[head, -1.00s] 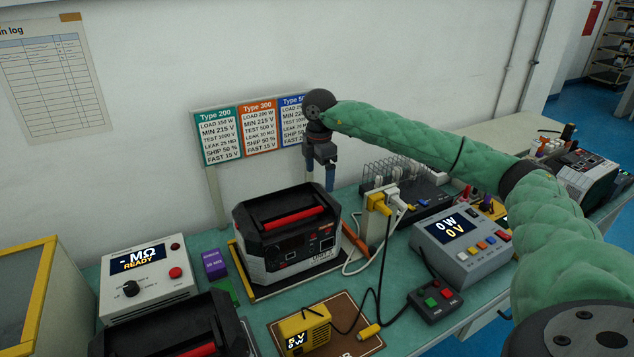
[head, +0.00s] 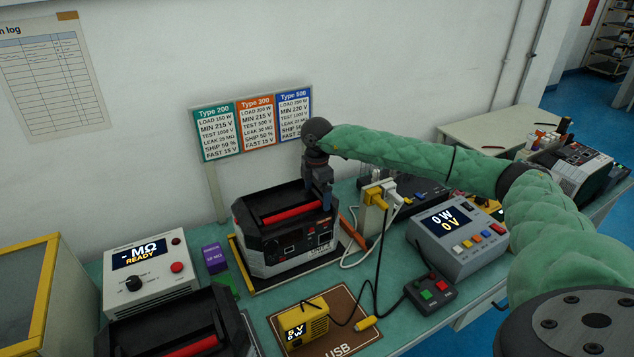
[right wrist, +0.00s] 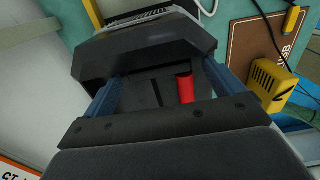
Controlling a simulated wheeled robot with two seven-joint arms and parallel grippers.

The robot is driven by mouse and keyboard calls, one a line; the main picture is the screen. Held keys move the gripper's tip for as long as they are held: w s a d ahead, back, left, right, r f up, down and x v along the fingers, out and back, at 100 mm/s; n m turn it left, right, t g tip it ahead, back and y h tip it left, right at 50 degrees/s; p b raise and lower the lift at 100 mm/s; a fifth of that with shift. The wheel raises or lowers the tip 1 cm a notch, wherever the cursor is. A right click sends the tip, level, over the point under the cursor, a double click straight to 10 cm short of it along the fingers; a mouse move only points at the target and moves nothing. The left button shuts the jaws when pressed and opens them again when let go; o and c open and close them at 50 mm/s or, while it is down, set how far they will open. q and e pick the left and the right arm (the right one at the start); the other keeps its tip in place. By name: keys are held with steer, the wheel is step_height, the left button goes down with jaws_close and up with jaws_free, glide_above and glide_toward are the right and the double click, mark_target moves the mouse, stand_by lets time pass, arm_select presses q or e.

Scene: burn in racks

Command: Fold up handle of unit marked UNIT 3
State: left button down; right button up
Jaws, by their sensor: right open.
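A black and grey power unit (head: 285,260) stands on a yellow-edged mat in the middle of the bench. The label low on its front is too small to read surely. Its red-gripped handle (head: 295,213) lies flat in the top recess. My right gripper (head: 323,195) is over the right end of the unit's top, pointing down. In the right wrist view the open gripper's blue fingers (right wrist: 160,85) stand apart on either side of the unit's dark top, with the red handle grip (right wrist: 186,88) between them. Whether the fingers touch the unit is not clear. My left gripper is not in view.
A second similar unit (head: 180,325) is at the front left. A white tester (head: 150,275) stands left, a grey load box (head: 460,240) right. A white plug block with cables (head: 372,215) is close to the unit's right. A yellow USB meter (head: 303,325) lies in front.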

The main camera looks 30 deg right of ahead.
steer(key=shift+f, duration=0.15)
steer(key=c, duration=1.1)
steer(key=o, duration=0.4)
steer(key=shift+c, duration=1.2)
steer(key=shift+w+r, duration=0.2)
steer(key=shift+r, duration=0.7)
steer(key=shift+o, duration=1.3)
steer(key=shift+s+d, duration=0.1)
steer(key=shift+c, duration=0.2)
steer(key=shift+s, duration=0.1)
steer(key=shift+c, duration=0.3)
